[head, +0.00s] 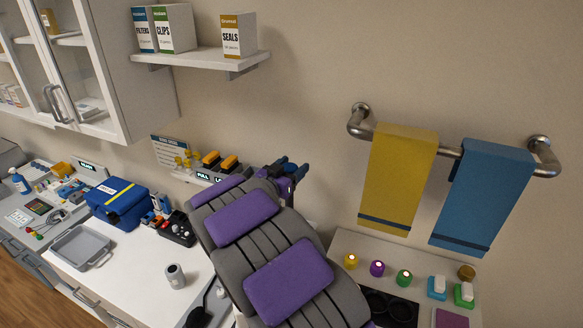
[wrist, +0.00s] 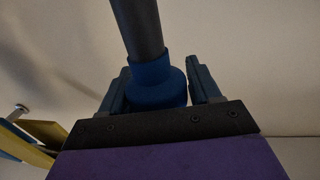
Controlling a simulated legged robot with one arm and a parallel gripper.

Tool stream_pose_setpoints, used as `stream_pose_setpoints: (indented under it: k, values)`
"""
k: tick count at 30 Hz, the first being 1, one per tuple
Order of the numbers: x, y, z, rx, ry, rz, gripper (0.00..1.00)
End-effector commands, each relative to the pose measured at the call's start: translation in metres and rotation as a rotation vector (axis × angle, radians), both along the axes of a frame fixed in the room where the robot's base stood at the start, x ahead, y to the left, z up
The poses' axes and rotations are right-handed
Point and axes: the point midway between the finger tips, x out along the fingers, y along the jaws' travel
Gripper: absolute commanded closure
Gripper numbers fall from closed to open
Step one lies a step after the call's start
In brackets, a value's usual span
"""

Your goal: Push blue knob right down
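A blue knob (wrist: 157,88) on a dark grey bar (wrist: 138,28) shows in the wrist view. The bar runs from the knob up past the top edge. My gripper (wrist: 162,76) has one finger on each side of the knob. The fingers stand apart, with a thin gap beside the right one. I cannot tell whether they press on the knob. In the head view my gripper (head: 292,172) is close to the wall, right of a panel with orange handles (head: 220,162). My arm hides most of that place, and I cannot make out the knob there.
Two towels, yellow (head: 398,175) and blue (head: 483,195), hang from a wall rail (head: 447,151) on the right. A counter (head: 130,265) on the left holds a blue case (head: 118,200), a grey tray (head: 82,247) and small items. A shelf (head: 200,58) juts out above.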

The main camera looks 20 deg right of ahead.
Motion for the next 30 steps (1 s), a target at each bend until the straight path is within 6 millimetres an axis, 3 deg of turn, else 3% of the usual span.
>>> stream_pose_setpoints:
  k: [2, 18, 25, 30]
  values:
    - [0.000, 0.000, 0.000, 0.000, 0.000, 0.000, 0.46]
    - [0.001, 0.001, 0.000, -0.001, 0.000, 0.002, 0.96]
    - [0.002, 0.001, -0.013, -0.001, 0.001, 0.001, 0.96]
    - [0.002, 0.001, -0.051, 0.001, 0.008, 0.001, 0.96]
